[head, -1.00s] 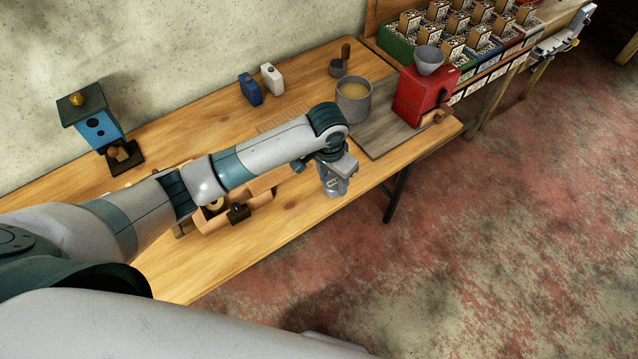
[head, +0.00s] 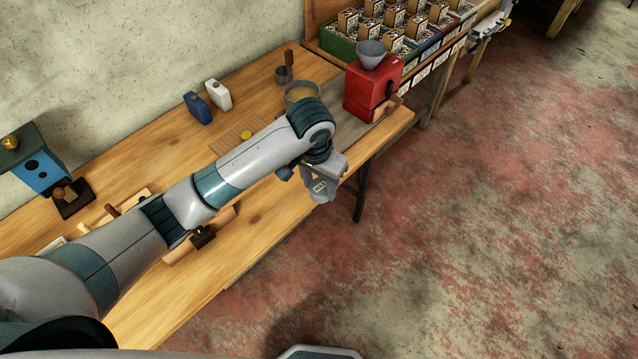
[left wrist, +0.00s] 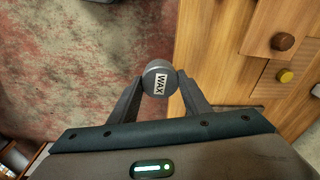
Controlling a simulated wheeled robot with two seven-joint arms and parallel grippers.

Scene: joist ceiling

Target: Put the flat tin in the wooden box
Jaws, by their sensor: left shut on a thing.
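The flat tin (left wrist: 160,79) is round and dark grey, with a white WAX label; it sits between both fingertips in the left wrist view. My left gripper (left wrist: 159,86) is shut on it. In the head view my left gripper (head: 322,190) hangs past the front edge of the wooden table (head: 252,228), over the floor; I cannot make the tin out clearly there. I cannot pick out the wooden box for certain; pale wooden parts (head: 128,204) show behind my left arm, which hides much of them. My right gripper is not in view.
A blue birdhouse (head: 40,170) is at left. The floor in front is clear.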

